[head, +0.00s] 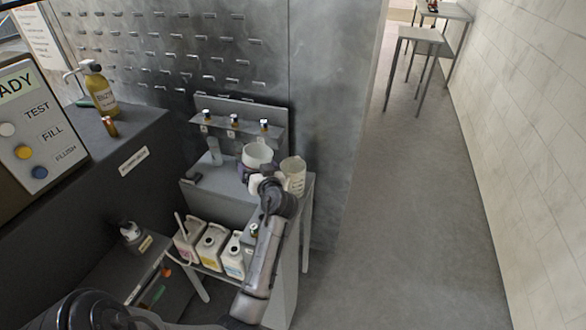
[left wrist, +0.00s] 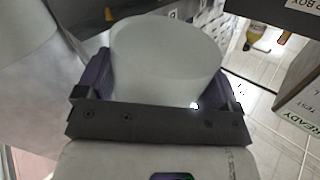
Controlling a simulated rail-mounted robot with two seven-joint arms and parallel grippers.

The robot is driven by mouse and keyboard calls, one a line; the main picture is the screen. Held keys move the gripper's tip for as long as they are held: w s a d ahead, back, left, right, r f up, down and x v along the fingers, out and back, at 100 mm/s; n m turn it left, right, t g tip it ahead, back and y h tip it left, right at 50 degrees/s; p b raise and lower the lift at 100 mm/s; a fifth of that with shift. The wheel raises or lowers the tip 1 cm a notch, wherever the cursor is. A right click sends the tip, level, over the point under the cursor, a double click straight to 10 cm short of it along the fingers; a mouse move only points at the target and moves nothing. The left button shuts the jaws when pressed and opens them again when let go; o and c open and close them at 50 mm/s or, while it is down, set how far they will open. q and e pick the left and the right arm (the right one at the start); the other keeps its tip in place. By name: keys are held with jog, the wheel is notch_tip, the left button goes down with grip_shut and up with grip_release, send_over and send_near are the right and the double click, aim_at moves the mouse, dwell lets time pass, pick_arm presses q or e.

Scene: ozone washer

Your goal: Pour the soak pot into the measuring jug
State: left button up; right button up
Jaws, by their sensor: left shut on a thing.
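The soak pot (head: 257,153) is a white round vessel above the small grey bench, looking roughly upright in the head view. My left gripper (head: 256,172) is shut on it. In the left wrist view the white pot (left wrist: 165,60) sits between the two dark purple fingers of my left gripper (left wrist: 165,85). The measuring jug (head: 294,174) is a cream, translucent jug standing on the right end of the bench, just right of the pot and gripper. A pale rounded surface (left wrist: 22,32) at the left of the wrist view may be the jug. The pot's contents are hidden. My right gripper is out of view.
A shelf with several small dark bottles (head: 235,121) is behind the bench (head: 224,180). A clear cylinder (head: 214,151) stands left of the pot. Several canisters (head: 211,244) sit below. A control panel (head: 34,130) and yellow bottle (head: 100,90) are at left. Floor at right is clear.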

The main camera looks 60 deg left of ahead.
aim_at(255, 160)
pick_arm(q)
jog(key=shift+s+r+n+b, duration=0.2)
jog(key=shift+r+n+b, duration=0.1)
jog(key=shift+n+b, duration=0.25)
jog(key=shift+s+f+n+b, duration=0.15)
jog(key=shift+s+n+b, duration=0.15)
jog(key=shift+n+b, duration=0.35)
notch_tip(255, 160, up, 5)
jog(key=p, duration=0.3)
jog(key=shift+a, duration=0.1)
jog(key=shift+s, duration=0.1)
